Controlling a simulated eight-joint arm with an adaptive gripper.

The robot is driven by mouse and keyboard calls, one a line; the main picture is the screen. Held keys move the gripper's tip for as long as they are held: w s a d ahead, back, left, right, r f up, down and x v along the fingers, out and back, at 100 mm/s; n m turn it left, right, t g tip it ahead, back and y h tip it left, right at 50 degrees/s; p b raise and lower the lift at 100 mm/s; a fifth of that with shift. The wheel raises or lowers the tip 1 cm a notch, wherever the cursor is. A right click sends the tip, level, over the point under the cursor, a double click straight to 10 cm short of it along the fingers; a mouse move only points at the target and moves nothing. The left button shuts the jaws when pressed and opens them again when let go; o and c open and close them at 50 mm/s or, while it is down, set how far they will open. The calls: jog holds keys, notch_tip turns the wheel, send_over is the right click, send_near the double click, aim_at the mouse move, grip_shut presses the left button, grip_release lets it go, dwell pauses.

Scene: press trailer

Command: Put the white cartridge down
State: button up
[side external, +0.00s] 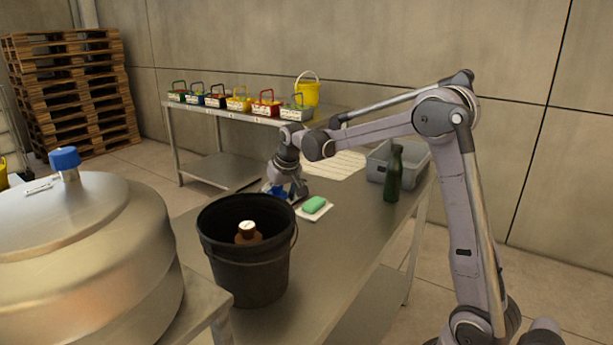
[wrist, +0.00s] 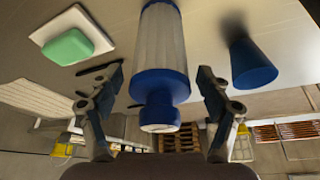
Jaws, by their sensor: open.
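The white cartridge (wrist: 163,45), with blue bands and a blue nozzle end, is between my gripper's fingers in the wrist view. My gripper (wrist: 160,72) is open, with a finger on each side and a visible gap to the cartridge. The cartridge's far end is cut off by the top of the frame. In the side view my gripper (side external: 285,190) is low over the metal table, behind the black bucket. A small blue patch shows at its fingers there; I cannot tell whether it is the cartridge or the blue cup.
A blue cup (wrist: 252,65) stands beside the cartridge. A green soap (side external: 314,203) lies on a white dish (side external: 325,212) near my gripper. The black bucket (side external: 250,270) holds a brown bottle (side external: 248,234). A green bottle (side external: 393,175) and grey bin (side external: 425,160) stand right.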

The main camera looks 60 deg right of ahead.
jog(key=v, duration=1.1)
jog(key=s+a+f+n+g+h, duration=0.1)
jog(key=s+a, duration=0.2)
jog(key=s, duration=0.5)
jog(key=s+a+f+n+g, duration=0.1)
jog(key=s+a, duration=0.1)
jog(key=s, duration=0.5)
jog(key=s+a+f+n+t+y, duration=0.1)
jog(key=s+a+f+t, duration=0.1)
jog(key=a, duration=0.4)
jog(key=s+a+f+n+t+y, duration=0.1)
jog(key=s+a+f+t, duration=0.1)
jog(key=a, duration=0.4)
notch_tip(320, 180, down, 3)
jog(key=shift+s+a+r+n+t+y, duration=0.15)
jog(key=shift+s+a+n+t+y, duration=0.2)
jog(key=shift+s, duration=0.4)
